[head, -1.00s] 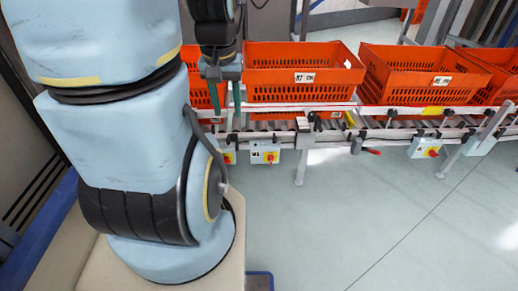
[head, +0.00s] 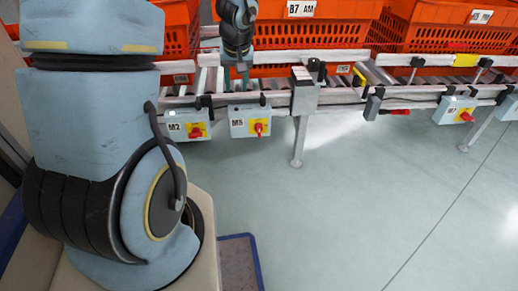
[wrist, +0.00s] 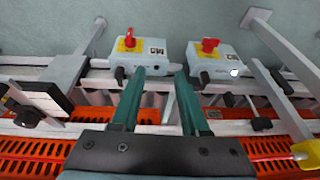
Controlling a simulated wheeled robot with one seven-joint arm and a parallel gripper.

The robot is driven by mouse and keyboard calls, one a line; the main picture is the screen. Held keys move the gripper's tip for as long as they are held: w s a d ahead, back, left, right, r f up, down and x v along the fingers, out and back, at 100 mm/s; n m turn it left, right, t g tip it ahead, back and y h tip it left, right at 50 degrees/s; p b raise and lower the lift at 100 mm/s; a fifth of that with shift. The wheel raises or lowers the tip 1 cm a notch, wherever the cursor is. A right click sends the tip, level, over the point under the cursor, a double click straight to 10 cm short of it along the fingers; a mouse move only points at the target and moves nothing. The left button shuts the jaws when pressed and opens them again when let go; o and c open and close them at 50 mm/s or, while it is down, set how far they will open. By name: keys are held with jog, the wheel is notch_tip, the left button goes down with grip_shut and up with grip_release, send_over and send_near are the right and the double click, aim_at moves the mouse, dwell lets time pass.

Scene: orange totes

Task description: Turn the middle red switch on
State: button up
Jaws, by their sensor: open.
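The middle box, M5 (head: 238,128), carries a red switch (head: 259,128). The M2 box (head: 175,125) is left of it, and the B7 box (head: 448,108) is far right. My gripper (head: 234,84) is open and empty, above the gap between M2 and M5. In the wrist view, the gripper (wrist: 160,75) points toward the boxes. M5's red switch (wrist: 130,38) lies beyond the left fingertip, apart from it; M2's switch (wrist: 210,44) is right.
The conveyor rail (head: 345,96) runs behind the boxes, with orange totes (head: 335,38) on it. A support post (head: 300,135) stands right of M5. A red-handled lever (head: 395,112) sticks out farther right. The floor in front is clear.

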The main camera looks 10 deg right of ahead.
jog(key=b, duration=0.9)
send_near(259, 127)
jog(key=f, duration=0.2)
jog(key=shift+t+h, duration=0.3)
jog(key=shift+t, duration=0.1)
jog(key=b+x, duration=0.3)
jog(key=x, duration=0.6)
jog(key=shift+a+f+b, duration=0.2)
jog(key=shift+f+b, duration=0.2)
jog(key=shift+c, duration=0.3)
jog(key=c, duration=0.6)
jog(key=shift+r, duration=0.1)
grip_shut()
jog(key=shift+w+r, duration=0.1)
